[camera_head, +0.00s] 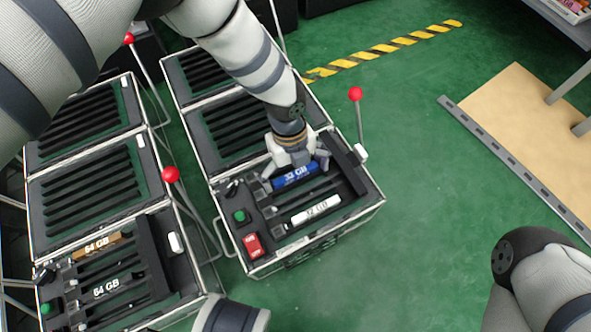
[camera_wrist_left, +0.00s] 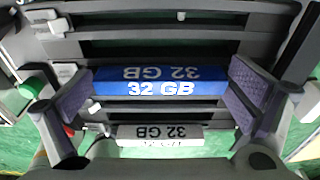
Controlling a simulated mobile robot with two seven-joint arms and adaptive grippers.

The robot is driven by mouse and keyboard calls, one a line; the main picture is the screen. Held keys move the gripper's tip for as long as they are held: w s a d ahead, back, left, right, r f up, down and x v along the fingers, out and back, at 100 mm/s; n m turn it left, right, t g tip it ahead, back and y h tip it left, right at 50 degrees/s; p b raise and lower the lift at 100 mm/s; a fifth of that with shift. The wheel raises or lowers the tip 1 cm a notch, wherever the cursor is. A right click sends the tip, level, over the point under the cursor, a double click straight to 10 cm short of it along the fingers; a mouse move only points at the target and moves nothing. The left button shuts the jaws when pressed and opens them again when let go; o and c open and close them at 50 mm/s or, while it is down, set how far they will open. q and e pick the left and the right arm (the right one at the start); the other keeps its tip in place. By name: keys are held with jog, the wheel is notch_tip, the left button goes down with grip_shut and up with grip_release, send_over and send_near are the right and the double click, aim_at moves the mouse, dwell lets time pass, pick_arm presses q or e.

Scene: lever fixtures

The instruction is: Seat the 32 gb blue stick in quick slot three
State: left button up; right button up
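The blue stick (camera_head: 295,177), marked 32 GB, is over the slots of the near module of the right-hand case (camera_head: 318,238). My left gripper (camera_head: 297,172) points down on it. In the left wrist view its two finger pads (camera_wrist_left: 160,90) are at the two ends of the blue stick (camera_wrist_left: 160,82), closed on it. The stick looks nearer the camera than the white one, so it seems raised above the slots. Slot numbers cannot be read. My right gripper is out of view.
A white 32 GB stick (camera_head: 316,209) sits in a slot nearer me; it also shows in the left wrist view (camera_wrist_left: 160,134). A green button (camera_head: 239,215), a red switch (camera_head: 252,245) and a red-knobbed lever (camera_head: 355,94) flank the slots. The left case holds two 64 GB sticks (camera_head: 97,246).

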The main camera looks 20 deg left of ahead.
pick_arm(q)
jog(key=shift+r, duration=0.1)
notch_tip(320, 180, up, 12)
jog(key=w+a, duration=0.1)
jog(key=shift+a, duration=0.15)
jog(key=shift+w, duration=0.1)
dwell(0.4)
